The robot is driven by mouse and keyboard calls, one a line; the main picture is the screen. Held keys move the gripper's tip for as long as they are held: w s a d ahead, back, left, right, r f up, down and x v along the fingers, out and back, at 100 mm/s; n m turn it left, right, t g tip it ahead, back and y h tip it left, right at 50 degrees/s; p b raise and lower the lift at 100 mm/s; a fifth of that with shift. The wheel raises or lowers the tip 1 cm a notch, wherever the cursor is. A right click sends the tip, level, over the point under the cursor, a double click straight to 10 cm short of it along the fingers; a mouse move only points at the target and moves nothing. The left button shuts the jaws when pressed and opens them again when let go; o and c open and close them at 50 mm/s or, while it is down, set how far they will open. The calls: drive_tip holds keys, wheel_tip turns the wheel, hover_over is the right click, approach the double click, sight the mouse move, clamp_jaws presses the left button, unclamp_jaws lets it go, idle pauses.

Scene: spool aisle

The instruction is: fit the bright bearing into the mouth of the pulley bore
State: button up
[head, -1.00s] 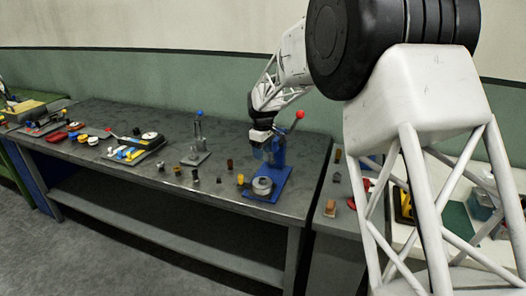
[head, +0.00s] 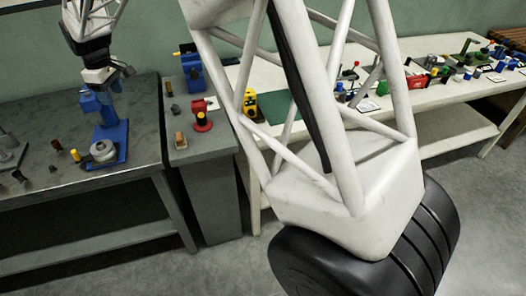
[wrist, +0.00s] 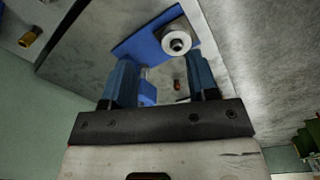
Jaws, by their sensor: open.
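The grey round pulley (head: 104,151) sits on a blue base plate (head: 121,158) near the grey bench's right end. In the wrist view the pulley (wrist: 177,41) faces me, with a pale ring around its dark bore. I cannot tell whether that ring is the bright bearing or part of the pulley, and I cannot pick the bearing out elsewhere. My gripper (head: 103,82) is above the blue fixture, behind the pulley in the head view. In the wrist view its two blue fingers (wrist: 161,65) are apart, with nothing seen held between them. The pulley shows beyond the right fingertip.
A yellow cylinder (head: 75,155) and small dark pieces stand left of the base plate. A small brown piece (wrist: 178,85) lies on bare bench in the wrist view.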

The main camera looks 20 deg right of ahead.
drive_tip(key=s+d+r+m+t, duration=0.1)
drive_tip(key=s+d+r+m, duration=0.25)
drive_tip(key=s+d, duration=0.7)
drive_tip(key=s+d+r+m, duration=0.3)
drive_tip(key=s+d+r, duration=0.35)
drive_tip(key=d, duration=0.75)
drive_tip(key=s+d+f+m, duration=0.2)
drive_tip(key=s+d, duration=0.2)
drive_tip(key=s, duration=0.5)
drive_tip(key=s+d+f+m, duration=0.2)
drive_tip(key=s+d, duration=0.3)
drive_tip(key=s, duration=0.3)
drive_tip(key=s+d+f+m+t, duration=0.1)
drive_tip(key=s+d, duration=0.3)
drive_tip(key=s, duration=0.5)
drive_tip(key=shift+s+d+f+m, duration=0.3)
drive_tip(key=shift+f+m, duration=0.2)
drive_tip(key=shift+m, duration=0.35)
